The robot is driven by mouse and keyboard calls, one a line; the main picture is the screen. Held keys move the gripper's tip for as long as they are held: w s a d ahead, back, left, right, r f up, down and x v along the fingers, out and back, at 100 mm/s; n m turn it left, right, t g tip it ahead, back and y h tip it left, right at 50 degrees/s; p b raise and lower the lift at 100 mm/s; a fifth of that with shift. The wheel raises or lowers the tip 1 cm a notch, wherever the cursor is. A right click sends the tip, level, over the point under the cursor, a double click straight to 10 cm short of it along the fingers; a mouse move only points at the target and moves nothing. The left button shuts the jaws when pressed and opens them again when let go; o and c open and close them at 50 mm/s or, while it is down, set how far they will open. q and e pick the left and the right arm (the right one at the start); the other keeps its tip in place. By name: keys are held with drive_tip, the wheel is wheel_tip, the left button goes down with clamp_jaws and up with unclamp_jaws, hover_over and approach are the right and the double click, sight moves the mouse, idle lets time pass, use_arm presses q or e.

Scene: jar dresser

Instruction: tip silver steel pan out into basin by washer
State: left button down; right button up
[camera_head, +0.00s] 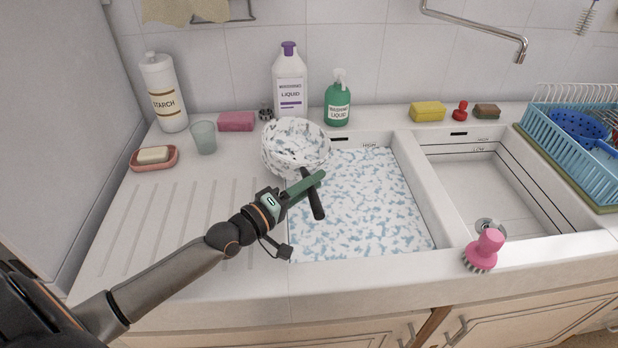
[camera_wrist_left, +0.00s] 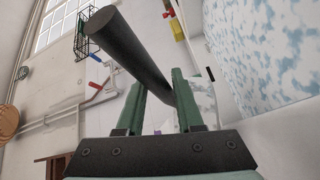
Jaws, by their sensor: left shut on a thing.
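The steel pan (camera_head: 296,147) is in the head view, over the back left corner of the left basin (camera_head: 425,200). Its surface is mottled white and dark, like foam or reflections. It looks tilted, but I cannot tell what is inside. Its black handle (camera_head: 312,197) points toward the front of the sink. My left gripper (camera_head: 308,184) has green fingers shut on this handle. In the left wrist view the handle (camera_wrist_left: 140,60) passes between the fingers (camera_wrist_left: 158,100). The left basin holds a white and blue foamy surface. My right gripper is not in view.
The right basin (camera_head: 475,195) looks empty, with a drain. A pink brush (camera_head: 486,249) stands on the front ledge. Behind are a green soap bottle (camera_head: 338,100), a white liquid bottle (camera_head: 290,80) and a glass (camera_head: 203,137). A blue dish rack (camera_head: 570,150) is at right.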

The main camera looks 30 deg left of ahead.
use_arm(q)
drive_tip(key=p, duration=0.1)
drive_tip(key=d+m+p, duration=0.2)
drive_tip(key=shift+w+f+g+p, duration=0.25)
drive_tip(key=shift+w+g+p, duration=0.05)
drive_tip(key=shift+g, duration=0.1)
idle(0.4)
drive_tip(key=shift+d+f+p, duration=0.1)
drive_tip(key=shift+d+p, duration=0.15)
drive_tip(key=shift+p, duration=0.3)
